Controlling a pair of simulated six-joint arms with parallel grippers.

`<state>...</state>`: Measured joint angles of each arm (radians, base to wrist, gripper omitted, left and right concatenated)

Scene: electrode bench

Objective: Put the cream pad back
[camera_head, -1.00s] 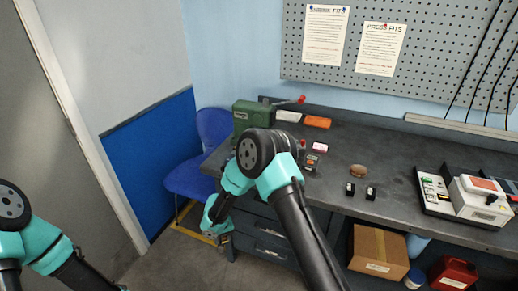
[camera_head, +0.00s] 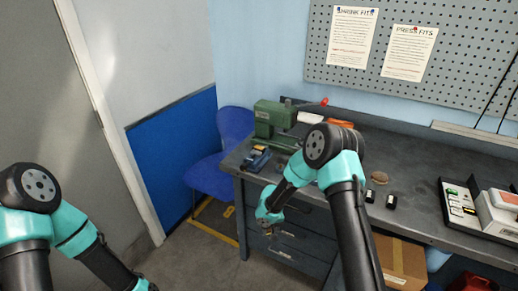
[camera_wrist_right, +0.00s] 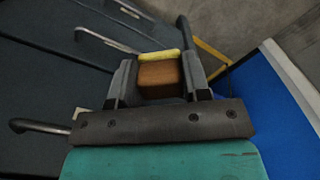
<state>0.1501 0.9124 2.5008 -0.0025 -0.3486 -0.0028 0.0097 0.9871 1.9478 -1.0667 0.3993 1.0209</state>
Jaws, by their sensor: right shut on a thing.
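My right gripper (camera_head: 268,229) hangs low in front of the bench drawers, near the bench's left end. In the right wrist view my right gripper (camera_wrist_right: 158,80) is shut on a brown block with a pale yellow strip (camera_wrist_right: 158,74) along its far edge. I cannot tell whether this block is the cream pad. A pale flat piece (camera_head: 310,118) lies at the back of the bench beside an orange piece (camera_head: 340,123), partly hidden by my right arm. My left arm shows at lower left; its fingers are out of view.
A green press (camera_head: 274,118) and a blue item with a yellow part (camera_head: 258,156) stand at the bench's left end. Two small dark pieces (camera_head: 380,198) and a brown disc (camera_head: 379,177) lie mid-bench. A tray (camera_head: 460,228) is at right. A blue chair (camera_head: 208,177) stands left.

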